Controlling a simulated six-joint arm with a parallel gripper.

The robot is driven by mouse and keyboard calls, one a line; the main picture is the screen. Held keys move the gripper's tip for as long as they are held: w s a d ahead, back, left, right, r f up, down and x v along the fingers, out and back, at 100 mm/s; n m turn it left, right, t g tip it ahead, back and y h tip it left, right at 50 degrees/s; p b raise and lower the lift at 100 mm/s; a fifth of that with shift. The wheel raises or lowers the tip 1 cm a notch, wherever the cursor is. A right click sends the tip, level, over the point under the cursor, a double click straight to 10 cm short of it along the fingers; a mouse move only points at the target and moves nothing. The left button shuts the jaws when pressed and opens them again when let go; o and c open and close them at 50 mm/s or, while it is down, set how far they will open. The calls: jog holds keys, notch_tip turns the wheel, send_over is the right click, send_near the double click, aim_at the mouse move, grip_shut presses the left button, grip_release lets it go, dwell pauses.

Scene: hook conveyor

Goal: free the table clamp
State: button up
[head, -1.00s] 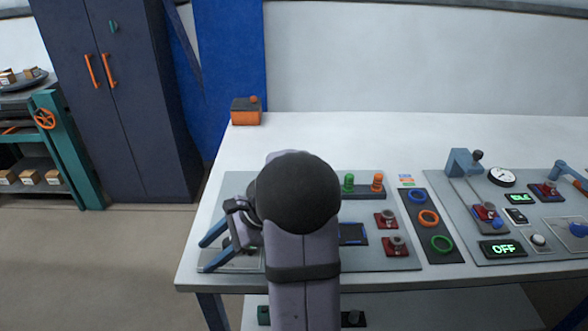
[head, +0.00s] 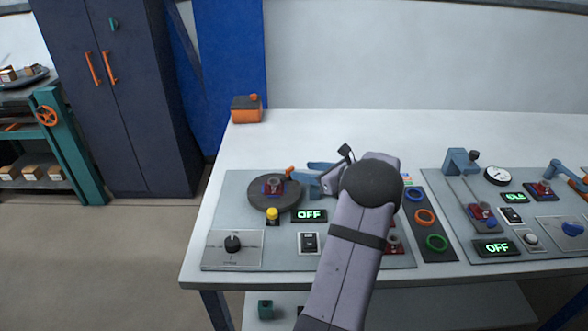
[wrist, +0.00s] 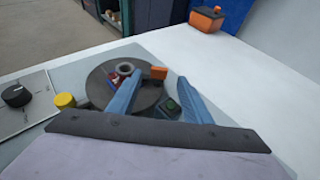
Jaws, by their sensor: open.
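The table clamp shows as an orange-tipped lever (head: 289,172) at the back right edge of a dark round table (head: 262,205). In the wrist view its orange tip (wrist: 158,73) appears between my fingertips; I cannot tell whether they touch it. The round table (wrist: 98,82) carries a red block with a grey ring-shaped part (head: 272,184). My gripper (head: 307,172) is open, its blue fingers pointing left toward the lever. It also shows in the wrist view (wrist: 160,77). The clamp's lower part is hidden by a finger.
A yellow button (head: 272,213), a green OFF display (head: 309,215), a rocker switch (head: 309,242) and a black knob (head: 233,243) are in front. An orange-and-black box (head: 247,109) stands at the back left.

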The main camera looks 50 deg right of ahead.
aim_at(291, 168)
jog(key=shift+p+x, duration=0.6)
jog(key=shift+x, duration=2.45)
jog(key=c, duration=1.1)
jog(key=shift+o, duration=0.2)
